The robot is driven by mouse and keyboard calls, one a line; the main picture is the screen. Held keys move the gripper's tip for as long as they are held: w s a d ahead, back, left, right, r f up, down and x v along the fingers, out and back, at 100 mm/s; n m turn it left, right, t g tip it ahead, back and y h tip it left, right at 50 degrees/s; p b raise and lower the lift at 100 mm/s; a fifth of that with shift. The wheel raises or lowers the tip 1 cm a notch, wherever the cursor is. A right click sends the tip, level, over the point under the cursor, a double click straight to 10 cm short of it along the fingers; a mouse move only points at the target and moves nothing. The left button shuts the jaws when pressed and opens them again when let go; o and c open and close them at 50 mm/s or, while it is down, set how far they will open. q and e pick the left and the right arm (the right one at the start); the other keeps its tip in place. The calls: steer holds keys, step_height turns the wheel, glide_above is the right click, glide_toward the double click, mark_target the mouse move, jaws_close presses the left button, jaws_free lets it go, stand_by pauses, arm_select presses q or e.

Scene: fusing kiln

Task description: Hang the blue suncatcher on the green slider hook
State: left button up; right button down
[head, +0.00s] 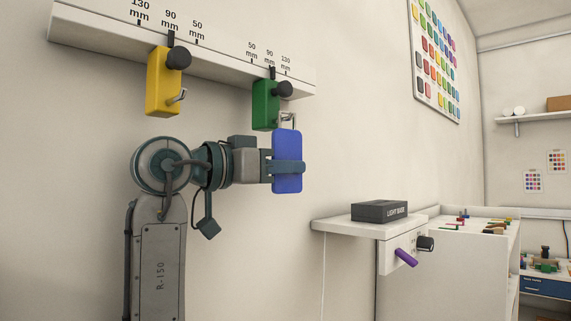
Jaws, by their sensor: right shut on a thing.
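The blue suncatcher (288,148) is a flat, rounded rectangular panel and hangs upright in my right gripper (287,168). The gripper is shut across its middle. The green slider (266,105) sits on the wall rail, just above and left of the suncatcher. A small metal loop or hook (288,117) shows at the suncatcher's top edge, beside the slider's lower right. I cannot tell whether the suncatcher's loop is on the green slider's hook or only in front of it. My left gripper is out of view.
A white rail (220,61) with mm marks carries a yellow slider (163,82) with its own hook, to the left. A wall shelf (345,226) with a dark light base box (379,211) stands at lower right. Bare wall lies between.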

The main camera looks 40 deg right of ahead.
steer(key=shift+a+f+b, duration=0.25)
steer(key=shift+a+b, duration=0.15)
steer(key=shift+a, duration=0.05)
stand_by(2.0)
steer(key=c, duration=1.9)
jaws_free()
steer(key=shift+o, duration=0.4)
steer(key=o, duration=0.8)
steer(key=shift+c, duration=0.2)
steer(key=a+f+b, duration=0.1)
steer(key=a+b, duration=0.1)
steer(key=a, duration=0.5)
steer(key=shift+w+a, duration=0.2)
steer(key=shift+w, duration=0.25)
steer(key=shift+f, duration=0.1)
